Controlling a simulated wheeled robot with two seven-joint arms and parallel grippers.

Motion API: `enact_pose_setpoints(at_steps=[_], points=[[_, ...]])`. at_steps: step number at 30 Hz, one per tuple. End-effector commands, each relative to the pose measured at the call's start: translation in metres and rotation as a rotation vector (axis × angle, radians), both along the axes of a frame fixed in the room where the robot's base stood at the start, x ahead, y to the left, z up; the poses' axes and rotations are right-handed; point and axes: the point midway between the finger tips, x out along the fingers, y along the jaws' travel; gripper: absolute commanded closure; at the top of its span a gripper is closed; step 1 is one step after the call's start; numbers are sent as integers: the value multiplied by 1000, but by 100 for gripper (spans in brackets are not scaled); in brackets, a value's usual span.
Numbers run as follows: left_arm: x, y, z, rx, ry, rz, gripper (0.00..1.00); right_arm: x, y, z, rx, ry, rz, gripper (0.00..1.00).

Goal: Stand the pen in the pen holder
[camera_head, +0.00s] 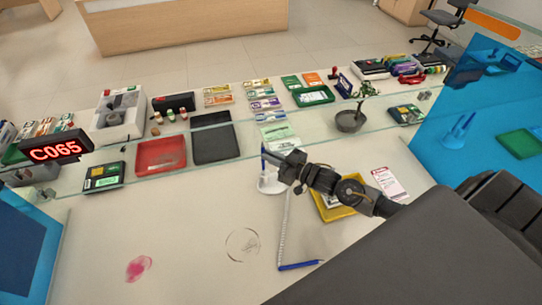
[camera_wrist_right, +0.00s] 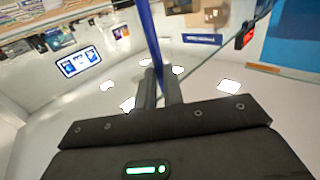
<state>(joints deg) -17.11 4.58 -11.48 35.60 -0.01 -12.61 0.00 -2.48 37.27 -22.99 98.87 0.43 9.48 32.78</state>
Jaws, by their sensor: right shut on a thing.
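My right gripper (camera_head: 274,158) is shut on an upright blue pen (camera_head: 263,152), just above the white pen holder (camera_head: 270,186) on the counter. In the right wrist view the blue pen (camera_wrist_right: 151,35) rises from between the fingertips (camera_wrist_right: 160,85). The pen's lower end is hard to make out, so I cannot tell whether it is inside the holder or above it. Another blue pen (camera_head: 300,265) lies on the counter at the end of a white coiled cord (camera_head: 284,230). My left gripper is not in view.
A yellow tray (camera_head: 338,212) lies partly under my right arm. A glass screen runs behind the holder, with red (camera_head: 161,155) and black (camera_head: 215,144) trays beyond it. The near counter left of the holder is mostly clear, with a pink stain (camera_head: 138,268) and a ring mark.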

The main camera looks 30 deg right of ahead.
Motion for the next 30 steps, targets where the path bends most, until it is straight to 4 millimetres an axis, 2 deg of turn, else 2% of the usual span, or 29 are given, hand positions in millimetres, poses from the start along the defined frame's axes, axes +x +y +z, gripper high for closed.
enact_pose_setpoints(at_steps=[1,12,18,26,27,30], points=[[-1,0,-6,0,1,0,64,0,0,-8,1,0,0,100],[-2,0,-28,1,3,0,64,0,0,-38,0,0,-1,100],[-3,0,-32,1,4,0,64,0,0,-45,0,2,-1,100],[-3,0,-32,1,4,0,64,0,0,-45,0,1,-1,100],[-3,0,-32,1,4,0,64,0,0,-44,0,1,-1,90],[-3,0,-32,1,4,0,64,0,0,-44,0,0,-1,76]])
